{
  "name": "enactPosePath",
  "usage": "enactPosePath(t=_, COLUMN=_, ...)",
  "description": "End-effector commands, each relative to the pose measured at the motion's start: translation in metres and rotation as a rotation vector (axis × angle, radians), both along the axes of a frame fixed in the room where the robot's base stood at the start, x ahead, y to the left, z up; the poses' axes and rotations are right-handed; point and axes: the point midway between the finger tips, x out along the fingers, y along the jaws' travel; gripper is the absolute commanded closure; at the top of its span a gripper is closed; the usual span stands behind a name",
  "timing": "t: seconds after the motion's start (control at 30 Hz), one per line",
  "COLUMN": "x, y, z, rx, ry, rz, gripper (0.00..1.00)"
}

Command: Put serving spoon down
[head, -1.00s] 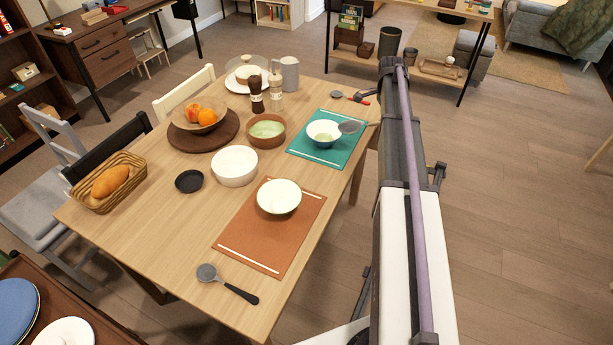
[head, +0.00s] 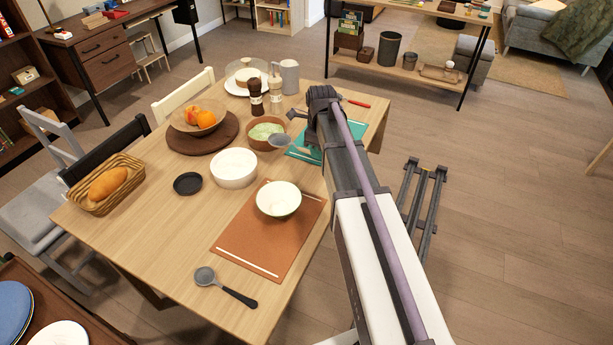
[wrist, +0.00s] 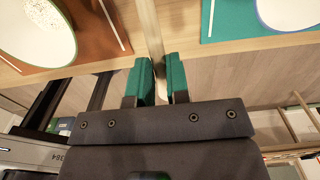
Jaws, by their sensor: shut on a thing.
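The serving spoon (head: 281,141) has a grey round head, seen in the head view beside the green-filled brown bowl (head: 266,132) and near the teal mat (head: 301,155). Its handle runs right toward my arm. In the wrist view a tan strip (wrist: 152,32) runs up from between the green pads of my gripper (wrist: 161,82); it looks like the handle. My gripper is shut on it. My arm hides the gripper in the head view. Whether the spoon head touches anything below is not clear.
A second grey spoon (head: 207,277) with a black handle lies at the table's front. A white bowl (head: 278,199) sits on the orange mat (head: 262,235). A large white bowl (head: 234,168) and black dish (head: 187,183) stand left. Bare wood (head: 150,235) shows at the front left.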

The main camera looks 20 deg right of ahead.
Motion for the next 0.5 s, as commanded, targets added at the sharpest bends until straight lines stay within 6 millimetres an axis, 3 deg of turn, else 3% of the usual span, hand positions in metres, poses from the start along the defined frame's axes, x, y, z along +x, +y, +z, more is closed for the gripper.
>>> enactPosePath(t=0.27, x=0.000, y=0.000, z=-0.063, rx=-0.001, ry=0.001, rz=0.003, gripper=1.00)
enactPosePath(t=0.5, x=0.000, y=0.000, z=-0.073, rx=-0.001, ry=0.001, rz=0.004, gripper=1.00)
